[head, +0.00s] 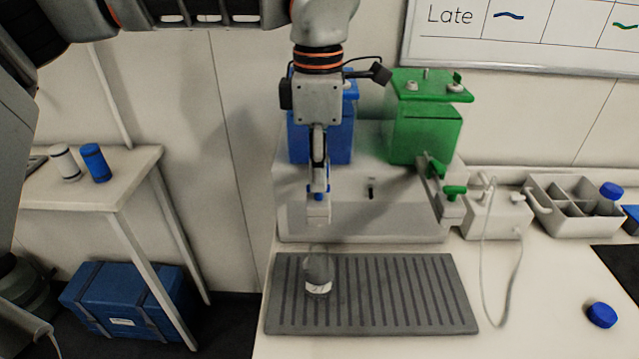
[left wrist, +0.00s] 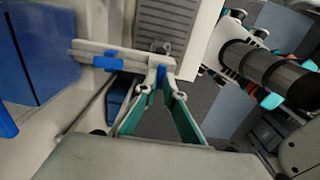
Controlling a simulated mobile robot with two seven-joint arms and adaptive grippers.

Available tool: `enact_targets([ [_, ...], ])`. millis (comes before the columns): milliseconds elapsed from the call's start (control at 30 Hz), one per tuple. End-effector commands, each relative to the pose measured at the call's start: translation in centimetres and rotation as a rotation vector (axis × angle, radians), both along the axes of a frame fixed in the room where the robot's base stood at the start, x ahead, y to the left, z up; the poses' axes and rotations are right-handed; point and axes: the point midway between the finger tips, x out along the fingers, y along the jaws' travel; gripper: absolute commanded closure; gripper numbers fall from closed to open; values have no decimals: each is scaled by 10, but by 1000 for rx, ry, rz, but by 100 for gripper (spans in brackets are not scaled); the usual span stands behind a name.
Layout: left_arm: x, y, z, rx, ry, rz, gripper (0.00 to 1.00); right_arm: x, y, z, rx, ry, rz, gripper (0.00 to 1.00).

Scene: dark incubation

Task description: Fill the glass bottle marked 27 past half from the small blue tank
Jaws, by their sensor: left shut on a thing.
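The small blue tank (head: 334,135) stands at the back on a pale stand, partly hidden behind my left arm. My left gripper (head: 318,190) points down in front of it. Its fingers are shut on the blue tap handle (left wrist: 160,76), which shows between the fingertips in the left wrist view. The glass bottle (head: 318,270) stands upright on the ribbed grey tray (head: 420,295), below the gripper and apart from it. It has a white label, whose number I cannot read. Its liquid level cannot be told. My right gripper is not in view.
A green tank (head: 425,135) with green tap handles stands to the right. Further right are a small white device (head: 497,215) with a hanging cable, a divided grey box (head: 572,212) and a loose blue cap (head: 601,315). The counter right of the tray is partly clear.

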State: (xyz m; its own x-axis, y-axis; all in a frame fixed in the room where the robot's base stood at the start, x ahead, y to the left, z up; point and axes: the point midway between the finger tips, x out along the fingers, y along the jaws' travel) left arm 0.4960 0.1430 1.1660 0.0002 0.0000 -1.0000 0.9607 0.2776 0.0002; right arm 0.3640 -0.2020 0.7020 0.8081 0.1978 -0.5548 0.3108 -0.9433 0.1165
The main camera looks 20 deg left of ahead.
Motion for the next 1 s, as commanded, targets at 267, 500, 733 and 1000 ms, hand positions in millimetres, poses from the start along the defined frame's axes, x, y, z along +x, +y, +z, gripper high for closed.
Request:
enact_targets([
  [267,0,0,-2,0,0,157,100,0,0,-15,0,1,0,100],
  [500,0,0,-3,1,1,353,100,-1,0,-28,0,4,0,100],
  [733,0,0,-2,0,1,559,100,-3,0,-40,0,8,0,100],
  [1000,0,0,-3,1,2,830,100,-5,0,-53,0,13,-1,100],
])
